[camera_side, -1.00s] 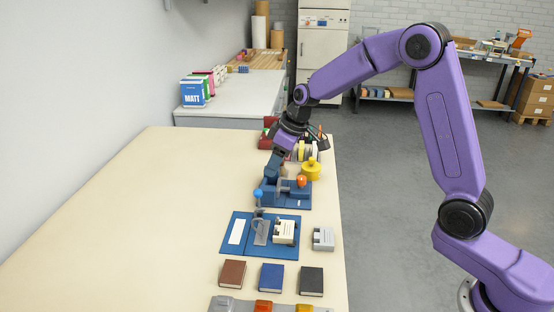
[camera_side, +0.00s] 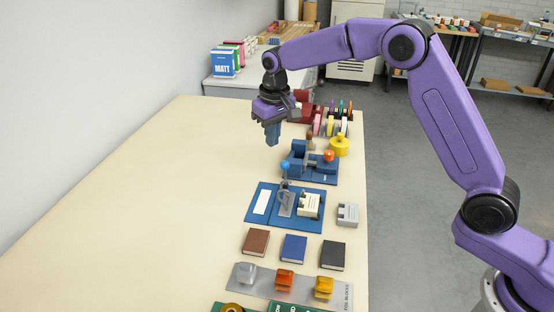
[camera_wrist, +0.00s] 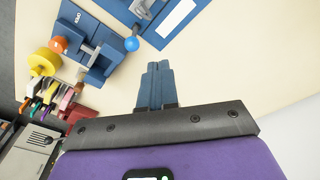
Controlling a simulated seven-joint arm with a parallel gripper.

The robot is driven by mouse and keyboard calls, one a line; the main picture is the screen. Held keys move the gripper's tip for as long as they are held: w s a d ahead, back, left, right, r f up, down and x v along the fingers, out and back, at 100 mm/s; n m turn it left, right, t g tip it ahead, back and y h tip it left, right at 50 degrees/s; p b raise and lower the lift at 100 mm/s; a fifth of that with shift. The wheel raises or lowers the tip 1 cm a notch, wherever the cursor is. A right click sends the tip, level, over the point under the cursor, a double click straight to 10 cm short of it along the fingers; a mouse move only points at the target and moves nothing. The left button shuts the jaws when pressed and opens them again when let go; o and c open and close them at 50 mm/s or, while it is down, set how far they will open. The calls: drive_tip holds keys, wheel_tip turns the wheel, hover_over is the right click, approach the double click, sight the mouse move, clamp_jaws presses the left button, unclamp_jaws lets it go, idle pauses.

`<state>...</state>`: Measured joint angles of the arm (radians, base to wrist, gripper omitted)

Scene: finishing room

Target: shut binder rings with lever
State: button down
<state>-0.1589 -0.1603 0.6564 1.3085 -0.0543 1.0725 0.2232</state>
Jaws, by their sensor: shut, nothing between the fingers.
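An open blue binder (camera_side: 255,214) lies on the table with a metal ring mechanism (camera_side: 286,204) in its middle. A lever topped by a blue ball (camera_side: 285,165) appears to rise from that mechanism and stands up. In the wrist view the blue ball (camera_wrist: 131,44) shows beside the binder's edge (camera_wrist: 187,24). My gripper (camera_side: 272,143) is shut and empty, pointing down, above the table and left of the ball in the side view. In the wrist view its blue fingers (camera_wrist: 157,68) are together, apart from the ball. Whether the rings are open is too small to tell.
A blue fixture with an orange knob (camera_side: 328,156) stands just behind the binder. A cream block (camera_side: 308,205) sits on the binder's right side, a grey block (camera_side: 347,214) beside it. Several small books lie in front. The table's left side (camera_side: 150,200) is clear.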

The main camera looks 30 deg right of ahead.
drive_tip(key=a+m+h, duration=0.2)
drive_tip(key=a+m, duration=0.2)
drive_tip(key=m, duration=0.1)
approach(286, 174)
wheel_tip(286, 174, down, 3)
drive_tip(key=w+a, duration=0.2)
drive_tip(key=a, duration=0.1)
drive_tip(key=shift+s+d+f+g+h, duration=0.1)
drive_tip(key=shift+d+f+g+h, duration=0.1)
drive_tip(key=shift+d, duration=0.2)
drive_tip(key=shift+s+d+f+g+h, duration=0.1)
drive_tip(key=shift+s+d+h, duration=0.1)
drive_tip(key=shift+d, duration=0.2)
drive_tip(key=shift+s+d+r+m, duration=0.1)
drive_tip(key=shift+d+m, duration=0.05)
drive_tip(key=shift+m, duration=0.15)
